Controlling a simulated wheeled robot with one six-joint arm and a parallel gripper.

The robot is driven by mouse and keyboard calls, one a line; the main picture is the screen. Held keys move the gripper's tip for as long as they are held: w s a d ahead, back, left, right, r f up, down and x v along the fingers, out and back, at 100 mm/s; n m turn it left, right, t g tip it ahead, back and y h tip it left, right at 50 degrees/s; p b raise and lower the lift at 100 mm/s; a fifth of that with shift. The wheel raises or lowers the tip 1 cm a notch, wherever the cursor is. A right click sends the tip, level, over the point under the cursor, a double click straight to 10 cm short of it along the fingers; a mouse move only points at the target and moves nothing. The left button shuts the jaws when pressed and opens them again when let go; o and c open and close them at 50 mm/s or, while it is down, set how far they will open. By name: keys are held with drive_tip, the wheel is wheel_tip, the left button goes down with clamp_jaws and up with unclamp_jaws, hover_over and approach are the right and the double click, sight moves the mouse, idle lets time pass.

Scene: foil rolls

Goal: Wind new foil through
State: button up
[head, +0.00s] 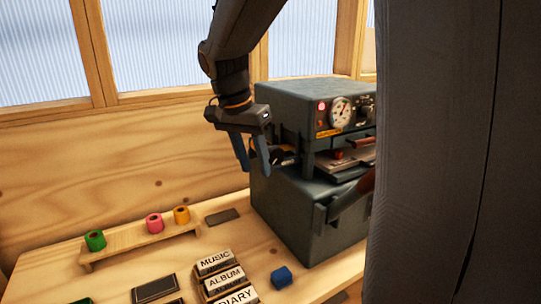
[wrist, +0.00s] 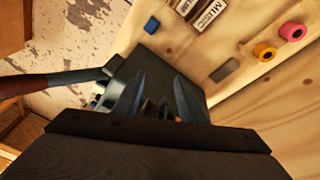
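The grey-green foil press (head: 275,102) stands on the bench, with a round gauge (head: 341,111) and a red-lit display on its front. A short dark spindle (head: 287,158) sticks out of its left side. A green roll (head: 95,240), a pink roll (head: 154,223) and a yellow roll (head: 181,215) stand on a low wooden rack (head: 140,246). My gripper (head: 254,168) points down beside the press's upper left, close to the spindle. Its fingers are apart, with nothing clearly held. In the wrist view, the fingers (wrist: 160,82) hang over the dark press. The press's right part is hidden in the head view.
Label blocks reading MUSIC (head: 214,261), ALBUM and DIARY sit at the front, beside a blue cube (head: 281,277). A dark flat plate (head: 222,216) lies between rack and press. The press's lever (wrist: 68,78) reaches left in the wrist view. A windowed wall closes the back.

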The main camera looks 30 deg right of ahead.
sight(272, 148)
drive_tip(key=w+d+r+m+h, duration=0.1)
drive_tip(key=w+d+r+m, duration=0.15)
drive_tip(key=r+m, duration=0.45)
drive_tip(key=shift+n+h, duration=0.3)
drive_tip(key=shift+n, duration=0.3)
drive_tip(key=x, duration=0.3)
drive_tip(key=d+p+x, duration=0.1)
drive_tip(key=x, duration=0.3)
drive_tip(key=shift+s+d, duration=0.1)
drive_tip(key=shift+s, duration=0.1)
drive_tip(key=shift+c, duration=0.5)
clamp_jaws()
drive_tip(key=shift+r, duration=0.1)
drive_tip(key=shift+p, duration=0.3)
